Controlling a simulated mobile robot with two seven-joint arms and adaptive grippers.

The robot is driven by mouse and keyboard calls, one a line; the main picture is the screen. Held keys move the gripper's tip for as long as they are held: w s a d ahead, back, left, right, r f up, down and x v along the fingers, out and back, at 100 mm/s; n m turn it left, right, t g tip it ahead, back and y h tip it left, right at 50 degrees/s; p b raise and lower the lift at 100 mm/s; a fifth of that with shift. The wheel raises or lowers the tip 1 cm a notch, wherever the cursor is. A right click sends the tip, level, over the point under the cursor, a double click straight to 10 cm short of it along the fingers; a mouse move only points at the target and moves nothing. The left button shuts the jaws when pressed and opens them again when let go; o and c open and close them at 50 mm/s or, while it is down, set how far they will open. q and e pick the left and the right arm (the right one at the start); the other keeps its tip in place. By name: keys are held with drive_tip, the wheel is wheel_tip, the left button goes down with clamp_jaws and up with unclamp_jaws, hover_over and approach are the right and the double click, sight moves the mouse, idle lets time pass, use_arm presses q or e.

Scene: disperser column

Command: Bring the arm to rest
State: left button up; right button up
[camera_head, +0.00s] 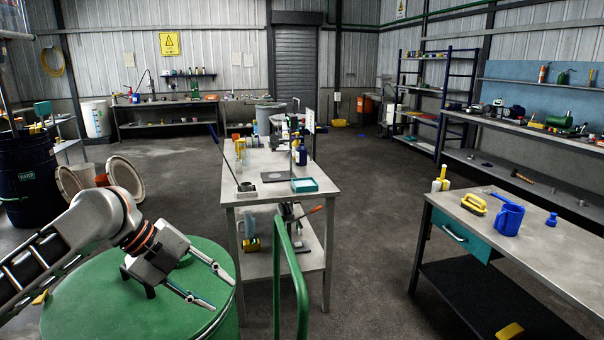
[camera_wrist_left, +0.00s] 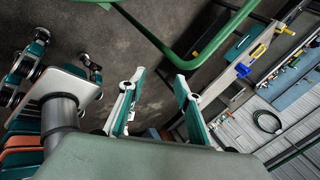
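My left arm comes in from the left in the head view, bent over a large green drum (camera_head: 85,310). Its gripper (camera_head: 222,293) points right and down, above the drum's right part. The two fingers are spread apart with nothing between them. I cannot tell how large the gap to the drum lid is. My right gripper does not show in either view.
A green rail (camera_head: 300,270) rises just right of the drum. Beyond it stands a bench (camera_head: 275,198) with a teal tray (camera_head: 304,185). A table (camera_head: 545,240) with a blue jug (camera_head: 508,219) stands at the right. Open floor lies between bench and table.

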use_arm(q)
drive_tip(key=s+d+r+m+g+h, duration=0.1)
drive_tip(key=s+d+r+m+h, duration=0.1)
drive_tip(key=d, duration=0.7)
drive_tip(key=a+f+n+t+y, duration=0.1)
drive_tip(key=a+f+n+t, duration=0.35)
drive_tip(key=f, duration=0.75)
drive_tip(key=a+f+n+t+y, duration=0.1)
drive_tip(key=a+f+n, duration=0.4)
drive_tip(key=f+n, duration=0.6)
drive_tip(key=s+a+f+n+t+y, duration=0.1)
drive_tip(key=s+a+f+n+y, duration=0.1)
drive_tip(key=s+a+f, duration=0.7)
drive_tip(key=s+a+f+n+t+y, duration=0.25)
drive_tip(key=s+a+f, duration=0.35)
drive_tip(key=s, duration=0.5)
drive_tip(key=d+n, duration=0.5)
drive_tip(key=d, duration=0.8)
drive_tip(key=shift+w+d+f, duration=0.15)
drive_tip(key=shift+w, duration=0.1)
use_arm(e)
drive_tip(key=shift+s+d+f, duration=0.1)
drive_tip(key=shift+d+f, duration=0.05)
use_arm(q)
drive_tip(key=shift+w+h, duration=0.1)
drive_tip(key=shift+h, duration=0.15)
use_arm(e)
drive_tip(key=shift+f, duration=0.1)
